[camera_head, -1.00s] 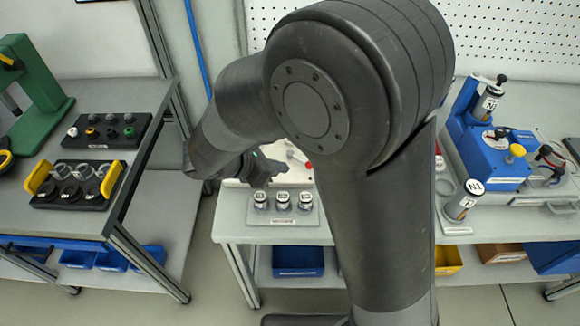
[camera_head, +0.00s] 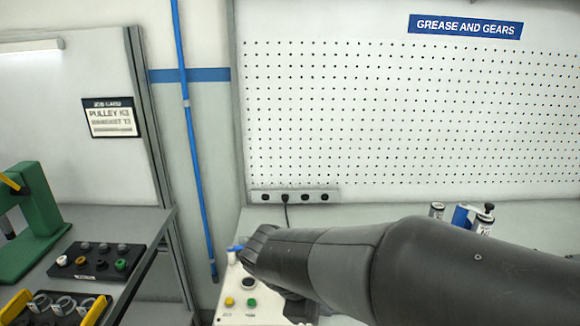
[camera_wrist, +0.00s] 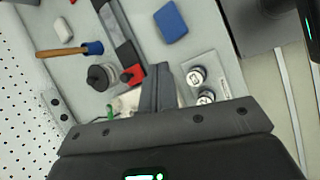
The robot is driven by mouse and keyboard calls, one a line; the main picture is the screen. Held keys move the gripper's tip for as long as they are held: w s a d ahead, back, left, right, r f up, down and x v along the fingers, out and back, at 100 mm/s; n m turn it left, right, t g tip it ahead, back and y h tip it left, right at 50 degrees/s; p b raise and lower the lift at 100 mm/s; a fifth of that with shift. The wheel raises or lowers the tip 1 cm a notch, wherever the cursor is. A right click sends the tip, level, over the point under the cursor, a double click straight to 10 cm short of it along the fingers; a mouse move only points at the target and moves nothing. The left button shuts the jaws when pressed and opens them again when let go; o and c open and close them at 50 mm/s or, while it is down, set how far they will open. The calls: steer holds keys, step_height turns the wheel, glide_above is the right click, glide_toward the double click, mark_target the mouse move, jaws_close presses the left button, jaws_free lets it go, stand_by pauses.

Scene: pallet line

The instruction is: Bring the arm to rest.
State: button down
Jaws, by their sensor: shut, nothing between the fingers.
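My arm (camera_head: 400,268) reaches in from the lower right in the head view, across the front of the grey bench. My gripper (camera_wrist: 160,78) shows in the wrist view, where its dark fingers are together over the bench top with nothing between them. In the head view the fingers cannot be made out.
In the wrist view, a wooden-handled tool (camera_wrist: 65,51), a blue block (camera_wrist: 171,21) and a plate with labelled jars (camera_wrist: 218,92) lie near my gripper. In the head view, a control panel (camera_head: 238,312) stands beside my arm, and a left bench holds a black tray (camera_head: 97,262).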

steer(key=s+d+r+m+t+y, duration=0.3)
steer(key=s+d+r+m+y, duration=0.2)
steer(key=m, duration=0.9)
steer(key=s+d+r, duration=0.2)
steer(key=s+d, duration=0.1)
steer(key=s, duration=0.1)
steer(key=shift+d+m+y, duration=0.3)
stand_by(0.4)
